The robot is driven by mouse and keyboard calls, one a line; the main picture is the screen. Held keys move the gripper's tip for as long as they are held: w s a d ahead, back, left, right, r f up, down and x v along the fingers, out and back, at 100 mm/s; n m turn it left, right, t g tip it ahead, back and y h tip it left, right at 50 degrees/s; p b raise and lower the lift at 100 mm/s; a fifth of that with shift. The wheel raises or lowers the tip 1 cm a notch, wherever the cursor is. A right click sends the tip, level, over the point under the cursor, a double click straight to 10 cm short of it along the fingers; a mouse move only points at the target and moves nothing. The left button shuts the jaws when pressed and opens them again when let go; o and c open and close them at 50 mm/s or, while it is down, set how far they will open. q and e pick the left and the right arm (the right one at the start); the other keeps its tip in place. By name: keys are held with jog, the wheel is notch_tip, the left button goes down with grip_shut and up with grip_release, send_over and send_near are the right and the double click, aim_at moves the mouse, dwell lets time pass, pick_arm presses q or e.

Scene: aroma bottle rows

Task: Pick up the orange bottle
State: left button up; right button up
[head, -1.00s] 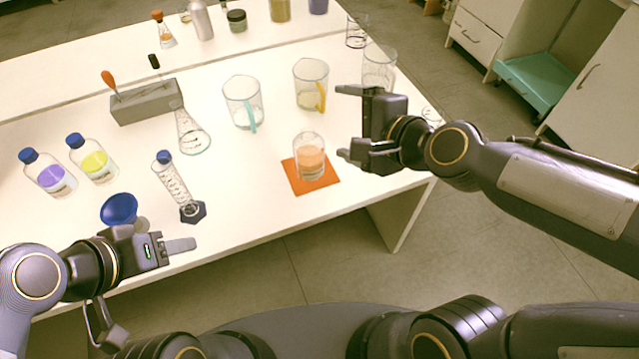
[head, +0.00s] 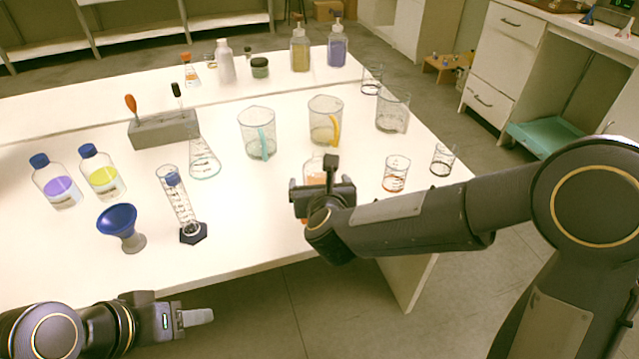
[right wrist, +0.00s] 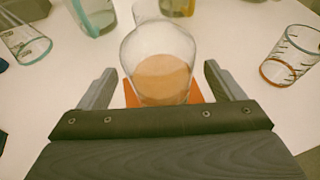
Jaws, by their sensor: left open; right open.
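The orange bottle, clear glass with orange liquid, stands upright on an orange mat. In the head view its top (head: 314,168) shows just behind my right gripper (head: 320,186), which hides most of it. In the right wrist view the bottle (right wrist: 163,75) stands centred ahead, between the lines of the two open fingers (right wrist: 162,82). I cannot tell whether the fingers reach around it; gaps show on both sides. The orange mat (right wrist: 197,92) shows beneath it. My left gripper (head: 198,317) is open and empty, low at the left, off the table's front edge.
A beaker with an orange base (head: 396,174) and a dark-based beaker (head: 442,160) stand right of the bottle. Behind it are a yellow-handled jug (head: 324,118) and a teal-handled jug (head: 257,132). A graduated cylinder (head: 178,200) and blue funnel (head: 118,219) stand left.

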jog(key=shift+x, duration=1.1)
jog(key=c, duration=1.4)
jog(key=shift+c, duration=0.2)
jog(key=shift+r, duration=0.15)
